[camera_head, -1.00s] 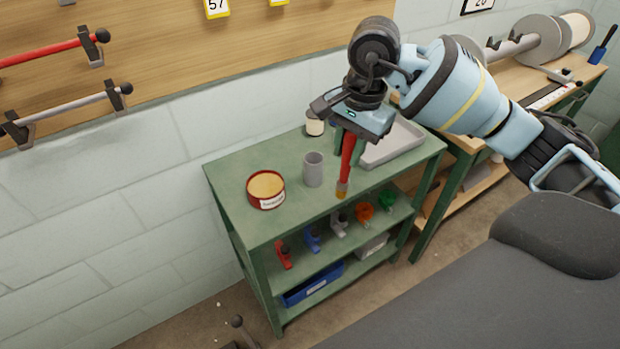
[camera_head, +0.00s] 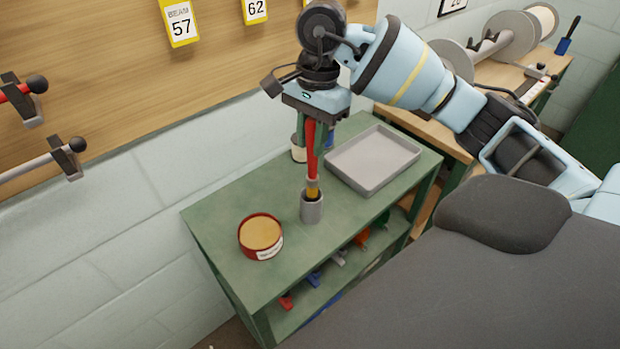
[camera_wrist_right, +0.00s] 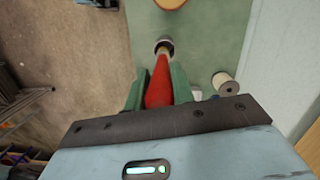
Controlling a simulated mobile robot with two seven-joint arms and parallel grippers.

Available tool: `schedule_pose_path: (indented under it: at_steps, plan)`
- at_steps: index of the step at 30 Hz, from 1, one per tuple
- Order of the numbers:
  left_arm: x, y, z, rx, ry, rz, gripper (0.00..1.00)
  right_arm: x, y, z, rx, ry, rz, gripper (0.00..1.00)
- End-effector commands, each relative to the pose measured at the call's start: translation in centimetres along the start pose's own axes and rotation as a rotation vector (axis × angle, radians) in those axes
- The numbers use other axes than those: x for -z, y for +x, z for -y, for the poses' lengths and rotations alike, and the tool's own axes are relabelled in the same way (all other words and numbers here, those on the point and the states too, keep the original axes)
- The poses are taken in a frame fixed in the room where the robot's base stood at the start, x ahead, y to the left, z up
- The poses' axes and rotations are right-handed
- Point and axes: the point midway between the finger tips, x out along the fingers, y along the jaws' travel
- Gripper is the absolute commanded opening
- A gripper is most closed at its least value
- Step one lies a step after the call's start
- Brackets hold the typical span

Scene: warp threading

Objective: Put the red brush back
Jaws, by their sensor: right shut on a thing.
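The red brush (camera_head: 312,150) hangs upright from my right gripper (camera_head: 314,132), which is shut on its handle. Its pale ferrule and yellow bristles point down. The grey cup (camera_head: 312,209) stands on the green shelf unit directly below. The bristle end overlaps the cup's mouth; I cannot tell whether it is just above or slightly inside. In the right wrist view the red handle (camera_wrist_right: 160,82) sits between the green fingers, and its far end meets the cup (camera_wrist_right: 165,41). My left gripper is not in view.
On the green shelf unit's top (camera_head: 215,212) stand a red-rimmed tin (camera_head: 261,235) left of the cup, a grey tray (camera_head: 373,160) to the right and a pale spool (camera_head: 298,152) behind. Coloured clamps sit on the lower shelf. The top's front is clear.

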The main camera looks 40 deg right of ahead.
Motion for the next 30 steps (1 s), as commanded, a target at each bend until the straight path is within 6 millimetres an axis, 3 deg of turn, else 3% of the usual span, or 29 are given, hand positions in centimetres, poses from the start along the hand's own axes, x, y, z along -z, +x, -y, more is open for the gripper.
schedule_pose_path:
  at_steps: [6, 16, 24, 30]
  plan:
    - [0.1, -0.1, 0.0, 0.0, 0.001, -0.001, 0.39, 0.5, 3.6, 0.0, -0.001, 0.001, 0.0, 0.02]
    - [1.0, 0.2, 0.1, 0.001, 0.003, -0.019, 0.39, 0.7, 4.7, 0.1, 0.0, 0.0, -0.001, 0.02]
    - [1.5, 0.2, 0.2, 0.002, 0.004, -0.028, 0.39, 1.1, 7.9, 0.1, -0.002, 0.001, -0.001, 0.02]
    - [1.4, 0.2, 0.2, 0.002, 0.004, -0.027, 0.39, 1.1, 8.0, 0.1, 0.001, 0.0, -0.001, 0.02]
